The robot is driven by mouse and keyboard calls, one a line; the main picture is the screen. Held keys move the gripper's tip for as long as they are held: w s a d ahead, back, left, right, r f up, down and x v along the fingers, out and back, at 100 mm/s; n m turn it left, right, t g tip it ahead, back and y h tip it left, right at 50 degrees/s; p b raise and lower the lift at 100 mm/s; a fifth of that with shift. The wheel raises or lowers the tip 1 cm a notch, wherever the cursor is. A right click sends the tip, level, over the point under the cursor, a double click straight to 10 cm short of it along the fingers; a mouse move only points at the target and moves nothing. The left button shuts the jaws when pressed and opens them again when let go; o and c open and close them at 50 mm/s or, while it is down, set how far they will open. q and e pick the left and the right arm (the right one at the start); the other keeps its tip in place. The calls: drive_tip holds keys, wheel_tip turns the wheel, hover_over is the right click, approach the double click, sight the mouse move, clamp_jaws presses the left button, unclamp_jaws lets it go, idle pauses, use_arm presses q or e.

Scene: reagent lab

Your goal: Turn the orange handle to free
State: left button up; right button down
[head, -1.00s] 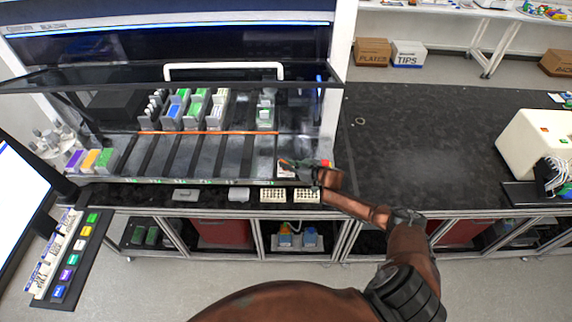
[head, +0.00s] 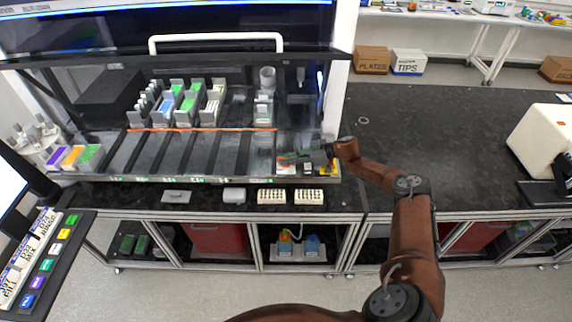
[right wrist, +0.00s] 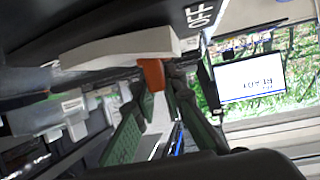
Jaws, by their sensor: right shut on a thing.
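The orange handle (right wrist: 153,75) shows in the right wrist view as a short orange piece at the tips of two green-padded fingers. My right gripper (right wrist: 158,88) is shut on it. In the head view my right gripper (head: 285,159) reaches in from the right over the front right corner of the machine's deck, its fingers pointing left. A small orange patch shows at its fingertips, too small to tell its turn. My left gripper is in neither view now.
Racks of green and blue-topped items (head: 178,104) stand on the deck (head: 150,155) to the left. A raised front panel with a white handle bar (head: 215,37) is above. Two pale racks (head: 309,196) lie along the front ledge. The dark bench (head: 430,140) at right is mostly clear.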

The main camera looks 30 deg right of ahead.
drive_tip(key=shift+f+g, duration=0.15)
drive_tip(key=shift+g, duration=0.15)
drive_tip(key=c, duration=2)
unclamp_jaws()
drive_tip(key=shift+o, duration=0.2)
drive_tip(key=v, duration=1.2)
drive_tip(key=shift+s+d, duration=0.1)
drive_tip(key=shift+d, duration=0.05)
